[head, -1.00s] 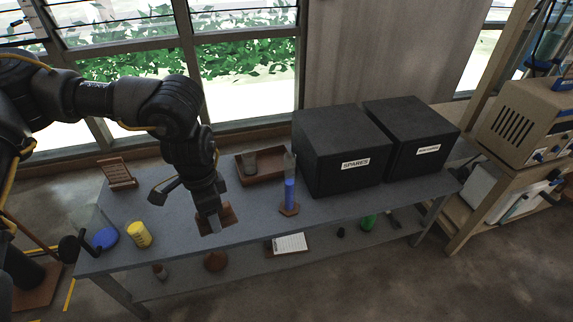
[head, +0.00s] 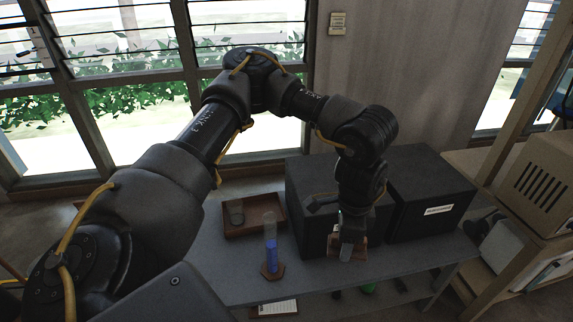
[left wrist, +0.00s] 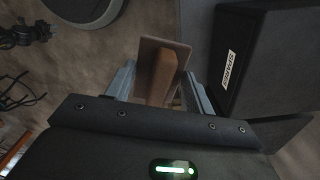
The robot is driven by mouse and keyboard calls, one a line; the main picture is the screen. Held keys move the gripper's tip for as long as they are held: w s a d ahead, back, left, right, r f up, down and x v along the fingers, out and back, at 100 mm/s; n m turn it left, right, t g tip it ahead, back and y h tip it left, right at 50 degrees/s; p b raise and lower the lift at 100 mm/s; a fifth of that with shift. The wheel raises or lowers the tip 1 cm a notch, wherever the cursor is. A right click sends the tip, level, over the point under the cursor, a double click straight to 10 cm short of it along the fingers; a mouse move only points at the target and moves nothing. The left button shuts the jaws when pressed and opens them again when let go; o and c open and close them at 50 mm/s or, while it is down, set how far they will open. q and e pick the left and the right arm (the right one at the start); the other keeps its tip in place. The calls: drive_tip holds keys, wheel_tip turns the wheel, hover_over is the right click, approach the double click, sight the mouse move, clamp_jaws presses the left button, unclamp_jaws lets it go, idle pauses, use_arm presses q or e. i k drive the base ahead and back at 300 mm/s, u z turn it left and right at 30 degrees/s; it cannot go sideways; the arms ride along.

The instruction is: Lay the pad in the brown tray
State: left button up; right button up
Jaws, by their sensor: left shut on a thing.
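The brown pad (head: 361,249) is in my left gripper (head: 347,246), in front of the black boxes in the head view. In the left wrist view the pad (left wrist: 174,47) shows as a flat brown plate with a thicker block between the fingers of my left gripper (left wrist: 160,88), which is shut on it. The brown tray (head: 256,234) stands on the grey table to the left of the gripper and apart from it. A clear beaker (head: 236,212) stands in the tray's left part. My right gripper is not in view.
A cylinder of blue liquid (head: 271,256) stands in front of the tray, between it and my gripper's side. Two black boxes (head: 310,185) stand right of the tray, partly hidden by my arm. The tray's right part looks clear.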

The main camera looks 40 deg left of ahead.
sight(259, 216)
drive_tip(key=u, duration=0.05)
drive_tip(key=i, duration=0.7)
drive_tip(key=u, duration=0.85)
drive_tip(key=i, duration=0.4)
drive_tip(key=u, duration=0.5)
